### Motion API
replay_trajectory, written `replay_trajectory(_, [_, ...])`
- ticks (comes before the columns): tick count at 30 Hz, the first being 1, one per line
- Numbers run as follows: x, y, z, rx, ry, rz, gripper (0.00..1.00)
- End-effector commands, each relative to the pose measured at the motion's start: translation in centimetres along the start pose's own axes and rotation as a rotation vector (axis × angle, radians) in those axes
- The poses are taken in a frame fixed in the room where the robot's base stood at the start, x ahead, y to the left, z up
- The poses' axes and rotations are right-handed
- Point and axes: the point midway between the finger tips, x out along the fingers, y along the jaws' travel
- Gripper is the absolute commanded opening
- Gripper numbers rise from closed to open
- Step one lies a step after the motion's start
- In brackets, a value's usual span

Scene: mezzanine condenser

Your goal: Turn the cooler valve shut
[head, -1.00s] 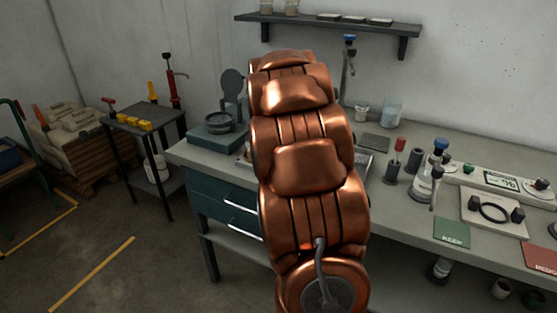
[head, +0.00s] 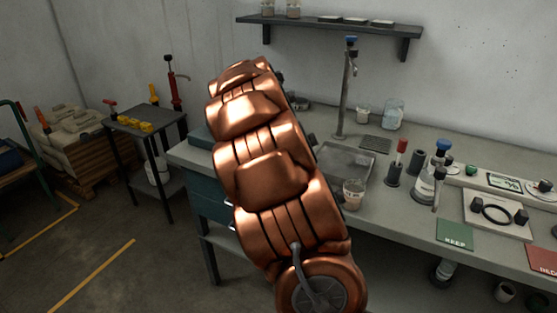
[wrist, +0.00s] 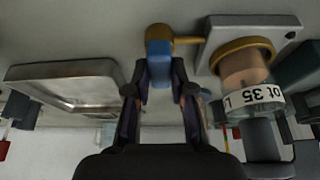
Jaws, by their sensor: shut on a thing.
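In the wrist view, which shows the scene upside down, my gripper (wrist: 160,90) is shut on a blue handle (wrist: 158,52), its two dark fingers on either side. A brass rod (wrist: 188,40) runs from the handle toward a brass ring (wrist: 240,50) at a clear cup (wrist: 255,103) with brown contents and a "LOT 35" label. The handle looks like the cooler valve's lever; how far it is turned I cannot tell. In the head view my copper arm hides my gripper and the handle.
A metal tray (head: 345,160) lies on the bench, with a cup (head: 354,194) at its near edge. A tall tap (head: 345,95) stands behind it. Dark cylinders, a blue-topped bottle (head: 428,180) and a green KEEP card (head: 456,234) are to the right.

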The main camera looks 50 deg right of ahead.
Motion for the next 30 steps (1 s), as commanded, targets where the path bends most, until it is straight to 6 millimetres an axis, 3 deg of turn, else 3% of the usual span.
replay_trajectory(9, [0.08, 0.13, 0.03, 0.003, -0.002, 0.003, 0.00])
replay_trajectory(10, [0.08, 0.13, 0.02, 0.003, -0.002, 0.003, 0.24])
replay_trajectory(17, [0.03, 0.05, 0.02, 0.002, -0.001, 0.001, 0.48])
replay_trajectory(30, [-0.91, -0.07, -0.07, 0.001, 0.003, -0.002, 0.48])
